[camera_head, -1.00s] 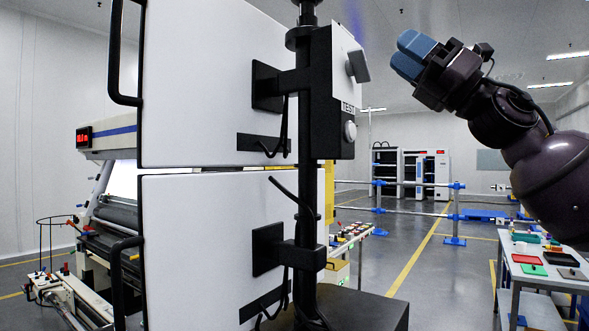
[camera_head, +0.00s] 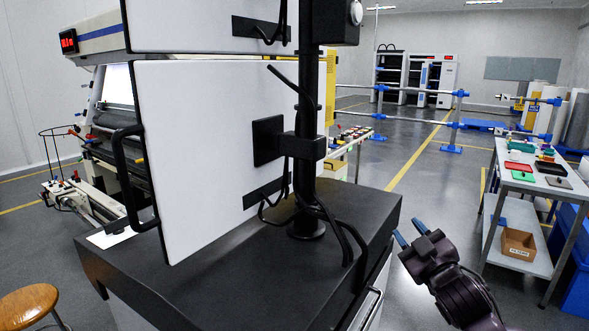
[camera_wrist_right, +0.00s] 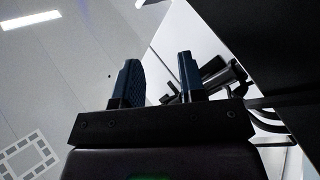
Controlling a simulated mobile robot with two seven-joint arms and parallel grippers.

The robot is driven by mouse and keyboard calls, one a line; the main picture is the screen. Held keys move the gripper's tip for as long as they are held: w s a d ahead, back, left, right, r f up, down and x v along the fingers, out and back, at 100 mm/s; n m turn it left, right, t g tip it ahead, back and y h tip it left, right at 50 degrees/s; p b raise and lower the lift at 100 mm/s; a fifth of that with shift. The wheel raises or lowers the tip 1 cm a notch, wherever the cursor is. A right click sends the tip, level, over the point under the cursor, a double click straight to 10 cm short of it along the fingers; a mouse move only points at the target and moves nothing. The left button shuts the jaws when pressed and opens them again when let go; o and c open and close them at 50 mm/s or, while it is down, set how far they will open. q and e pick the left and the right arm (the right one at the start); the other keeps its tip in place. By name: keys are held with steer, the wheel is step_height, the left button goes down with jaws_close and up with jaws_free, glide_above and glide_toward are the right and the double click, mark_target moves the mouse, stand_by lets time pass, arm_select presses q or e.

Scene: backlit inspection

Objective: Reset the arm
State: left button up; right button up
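My right gripper (camera_head: 409,232) is at the lower right in the head view, beside the right edge of the black-topped cabinet. Its two blue fingers are apart with nothing between them. In the right wrist view the fingers of the right gripper (camera_wrist_right: 158,85) point up and show a clear gap. My left gripper is not in the head view.
A white monitor panel (camera_head: 200,150) on a black post (camera_head: 309,120) stands on the black cabinet top (camera_head: 220,285). A table with trays (camera_head: 515,155) stands to the right, with a cardboard box (camera_head: 518,243) on its lower shelf. A wooden stool (camera_head: 27,305) is at lower left. Open floor lies behind.

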steer(key=s+d+f+m+g+h, duration=0.1)
steer(key=s+f+m+g+h, duration=0.15)
steer(key=s+f, duration=0.55)
steer(key=s+d+f+m+g+h, duration=0.1)
steer(key=s+f+m, duration=0.25)
steer(key=f, duration=0.85)
steer(key=s+d+f+m+g+h, duration=0.1)
steer(key=s+f+g, duration=0.1)
steer(key=s+f, duration=0.5)
steer(key=s+f+m+g, duration=0.1)
steer(key=s+f+g, duration=0.1)
steer(key=s+f, duration=0.5)
steer(key=s, duration=0.5)
steer(key=shift+d+f+m+h, duration=0.25)
steer(key=shift+d+m+h, duration=0.1)
steer(key=shift+m, duration=0.05)
